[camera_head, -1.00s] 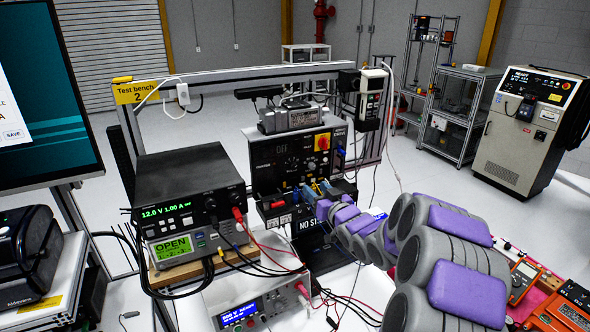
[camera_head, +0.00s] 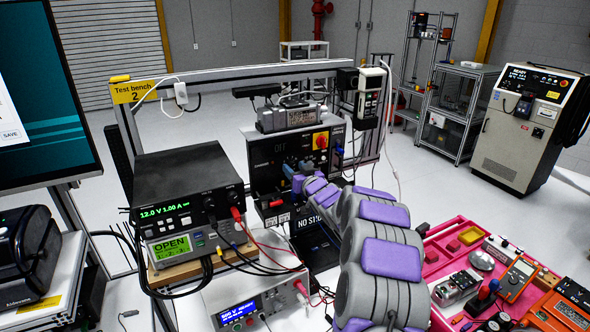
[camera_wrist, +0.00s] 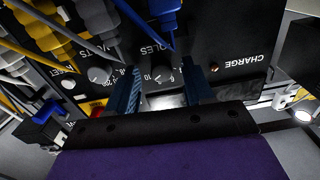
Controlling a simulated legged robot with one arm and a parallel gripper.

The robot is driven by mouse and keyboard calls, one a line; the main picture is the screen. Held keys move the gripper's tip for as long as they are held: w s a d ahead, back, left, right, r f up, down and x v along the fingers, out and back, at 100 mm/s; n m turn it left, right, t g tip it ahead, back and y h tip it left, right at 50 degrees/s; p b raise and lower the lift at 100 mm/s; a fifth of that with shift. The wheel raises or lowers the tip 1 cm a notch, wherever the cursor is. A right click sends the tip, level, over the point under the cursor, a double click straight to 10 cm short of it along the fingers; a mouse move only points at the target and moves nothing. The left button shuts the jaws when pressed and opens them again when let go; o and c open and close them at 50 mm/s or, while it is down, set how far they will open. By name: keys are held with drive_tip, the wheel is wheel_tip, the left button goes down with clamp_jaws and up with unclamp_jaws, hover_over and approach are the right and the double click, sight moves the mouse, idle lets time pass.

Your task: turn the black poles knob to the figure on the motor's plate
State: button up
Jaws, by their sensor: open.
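The black drive box (camera_head: 262,150) stands on the test bench. The motor (camera_head: 270,121) lies on top of it with a pale plate (camera_head: 301,118) whose figures are too small to read. My gripper (camera_head: 298,170) is at the lower part of the box's front and covers the knobs there in the head view. In the wrist view the panel is upside down. My open gripper (camera_wrist: 165,85) has its two blue fingers either side of the poles knob (camera_wrist: 163,74), close to the panel. Numbers around the knob, such as 6 and 10, partly show. I cannot tell whether the fingers touch it.
Coloured cables (camera_wrist: 90,15) hang at the panel's left in the wrist view, and a blue plug (camera_wrist: 165,12) is just beyond the poles label. A red and yellow switch (camera_head: 321,141) is on the box. A power supply (camera_head: 190,190) stands close left. A pink tray (camera_head: 437,232) lies right.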

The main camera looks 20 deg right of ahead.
drive_tip(key=shift+w, duration=0.15)
clamp_jaws()
idle(0.4)
